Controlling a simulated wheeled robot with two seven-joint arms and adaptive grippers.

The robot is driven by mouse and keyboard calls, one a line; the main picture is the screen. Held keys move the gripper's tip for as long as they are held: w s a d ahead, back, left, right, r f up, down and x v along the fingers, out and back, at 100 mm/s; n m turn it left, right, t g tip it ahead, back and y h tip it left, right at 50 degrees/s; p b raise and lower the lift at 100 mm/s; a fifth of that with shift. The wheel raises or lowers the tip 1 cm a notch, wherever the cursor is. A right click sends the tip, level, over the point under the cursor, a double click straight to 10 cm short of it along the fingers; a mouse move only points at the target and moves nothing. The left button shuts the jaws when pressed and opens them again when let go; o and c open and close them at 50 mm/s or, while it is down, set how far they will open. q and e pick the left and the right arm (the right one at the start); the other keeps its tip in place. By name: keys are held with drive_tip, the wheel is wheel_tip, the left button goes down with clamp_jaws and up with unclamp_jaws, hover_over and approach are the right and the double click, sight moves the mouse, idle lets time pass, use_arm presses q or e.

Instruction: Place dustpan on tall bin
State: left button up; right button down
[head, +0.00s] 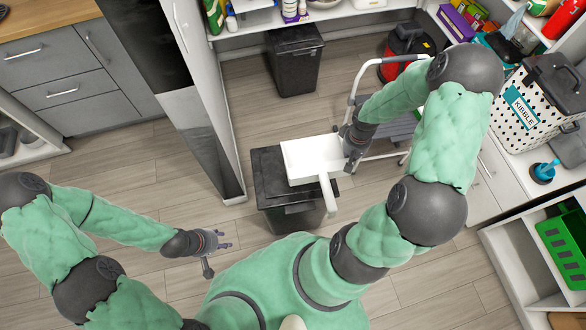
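A white dustpan (312,158) is over the right part of a black lidded bin (268,170), its short handle pointing toward me. I cannot tell whether it touches the lid. My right gripper (350,150) is at the dustpan's right edge and appears shut on it; its fingertips are partly hidden. My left gripper (218,246) is low on the left, empty, fingers spread, apart from the bin. A second black bin (295,68) stands farther back under a shelf. I cannot tell from this view which bin is taller.
A white-framed step stool (393,157) stands just right of the dustpan, with a red and black container (405,50) behind. A tall cabinet (195,120) stands left of the bin. Wood floor is clear at left.

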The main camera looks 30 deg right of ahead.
sight(332, 149)
drive_tip(key=w+f+b, duration=0.1)
drive_tip(key=w, duration=0.1)
drive_tip(key=w+a+f+b, duration=0.1)
drive_tip(key=w+f, duration=0.1)
drive_tip(key=w+a+f+b, duration=0.1)
drive_tip(key=w+f, duration=0.1)
drive_tip(key=w, duration=0.1)
drive_tip(key=shift+a, duration=0.15)
drive_tip(key=w+f+b, duration=0.1)
drive_tip(key=f, duration=0.1)
drive_tip(key=w+a+f, duration=0.1)
drive_tip(key=w+f, duration=0.1)
drive_tip(key=shift+w+a+f+b, duration=0.1)
drive_tip(key=shift+w+f+b, duration=0.1)
drive_tip(key=shift+w+b, duration=0.15)
drive_tip(key=shift+w+a+f+b, duration=0.15)
drive_tip(key=shift+f+b, duration=0.35)
drive_tip(key=shift+f, duration=0.5)
drive_tip(key=shift+w+f+b, duration=0.2)
drive_tip(key=shift+f+b, duration=0.25)
drive_tip(key=shift+f, duration=0.5)
drive_tip(key=shift+f, duration=0.15)
drive_tip(key=c, duration=1.7)
unclamp_jaws()
drive_tip(key=o, duration=0.3)
drive_tip(key=shift+o, duration=0.2)
